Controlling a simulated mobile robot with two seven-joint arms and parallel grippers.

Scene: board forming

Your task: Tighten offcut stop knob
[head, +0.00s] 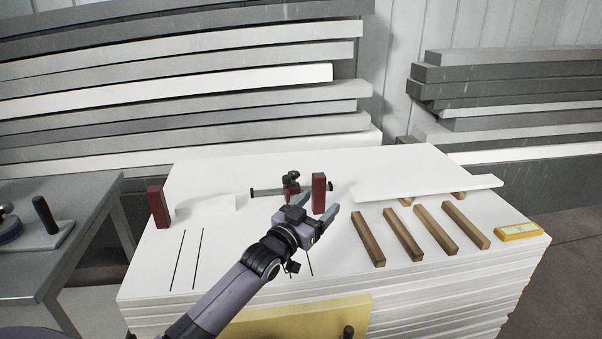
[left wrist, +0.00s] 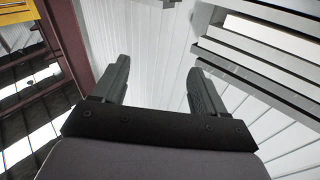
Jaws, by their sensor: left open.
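A small clamp-like stop (head: 290,191) with dark red parts sits on a dark rail (head: 266,192) on the white board stack, near the middle of the head view. A black knob (head: 293,177) is on top of it; another dark end piece (head: 330,186) shows at the rail's right end. I cannot tell which is the stop knob. My left gripper (head: 322,202) is open, with nothing seen between its fingers, in front of the stop and partly over an upright dark red block (head: 319,191). The left wrist view shows the open fingers (left wrist: 152,82) against the wall. My right gripper is not in view.
The white board stack (head: 230,270) carries another red block (head: 158,207) at left, several wooden bars (head: 368,239), a long white strip (head: 430,188) and a yellow device (head: 518,231) at right. A grey table (head: 60,255) stands left. Stacked boards (head: 180,85) rise behind.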

